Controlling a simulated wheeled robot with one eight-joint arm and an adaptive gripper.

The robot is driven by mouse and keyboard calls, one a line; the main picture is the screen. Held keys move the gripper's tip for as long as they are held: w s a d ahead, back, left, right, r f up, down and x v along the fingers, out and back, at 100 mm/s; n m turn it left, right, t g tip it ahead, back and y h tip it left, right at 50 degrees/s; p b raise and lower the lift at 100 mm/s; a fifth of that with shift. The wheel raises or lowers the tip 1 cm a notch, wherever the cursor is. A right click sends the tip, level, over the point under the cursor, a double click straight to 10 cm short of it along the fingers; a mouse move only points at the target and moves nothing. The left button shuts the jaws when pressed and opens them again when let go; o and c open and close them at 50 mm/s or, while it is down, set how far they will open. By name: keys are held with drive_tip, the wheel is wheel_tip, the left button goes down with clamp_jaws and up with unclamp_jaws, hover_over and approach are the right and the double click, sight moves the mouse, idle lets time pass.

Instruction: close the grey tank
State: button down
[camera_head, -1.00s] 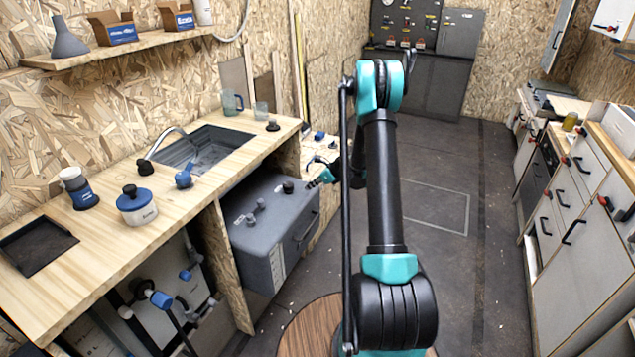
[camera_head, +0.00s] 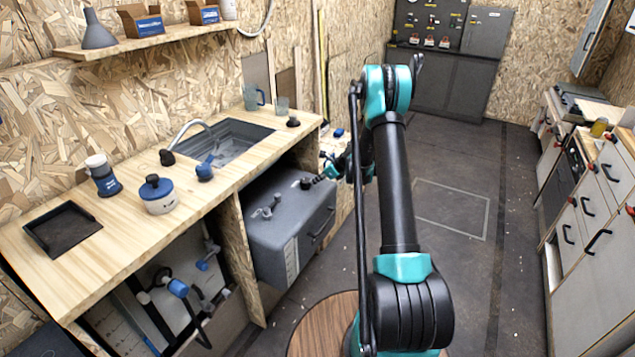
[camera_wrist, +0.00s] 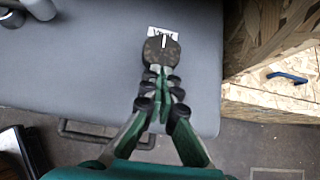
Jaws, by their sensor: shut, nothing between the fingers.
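The grey tank (camera_head: 290,222) sits beneath the wooden counter, in the open bay at its right end. On its top are grey pipe fittings (camera_head: 266,207) and a black round knob or cap (camera_head: 306,183). In the wrist view the tank top (camera_wrist: 100,70) fills the upper left, and the dark round knob (camera_wrist: 161,50) bears a white line, beside a small white label. My gripper (camera_wrist: 161,72) is shut and empty, its fingertips at the knob's near edge; I cannot tell whether they touch. In the head view my gripper (camera_head: 322,178) is just right of the knob.
The wooden counter (camera_head: 130,232) with a sink (camera_head: 225,142) overhangs the tank. Its divider panel stands left of the tank. A wooden box or low shelf (camera_wrist: 285,85) with a blue handle lies right of the tank. The floor (camera_head: 430,270) to the right is clear.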

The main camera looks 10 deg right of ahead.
hover_over(297, 184)
drive_tip(key=w+a, duration=0.3)
drive_tip(key=a, duration=0.1)
drive_tip(key=shift+s+d, duration=0.1)
drive_tip(key=shift+s, duration=0.15)
drive_tip(key=s+d, duration=0.1)
drive_tip(key=d, duration=0.1)
drive_tip(key=s+d, duration=0.1)
drive_tip(key=d, duration=0.1)
drive_tip(key=shift+s+r, duration=0.2)
drive_tip(key=shift+s, duration=0.1)
drive_tip(key=v, duration=0.9)
drive_tip(key=shift+s+a+r, duration=0.1)
drive_tip(key=s+d+r+n+h, duration=0.2)
drive_tip(key=s+r+n, duration=0.4)
drive_tip(key=s, duration=0.6)
drive_tip(key=s+d+r+n+h, duration=0.15)
drive_tip(key=s+r+n, duration=0.4)
drive_tip(key=s, duration=0.65)
drive_tip(key=s+d+f+n+h, duration=0.1)
drive_tip(key=s+d+n+h, duration=0.1)
drive_tip(key=s+n, duration=0.5)
drive_tip(key=s+d+f+n+g+h, duration=0.1)
drive_tip(key=s+d+n, duration=0.3)
drive_tip(key=s, duration=1.6)
drive_tip(key=f+n, duration=0.1)
drive_tip(key=n, duration=0.1)
drive_tip(key=shift+s+d+f+n+h, duration=0.15)
drive_tip(key=shift+d+f+n+h, duration=0.1)
drive_tip(key=shift+n+h, duration=0.1)
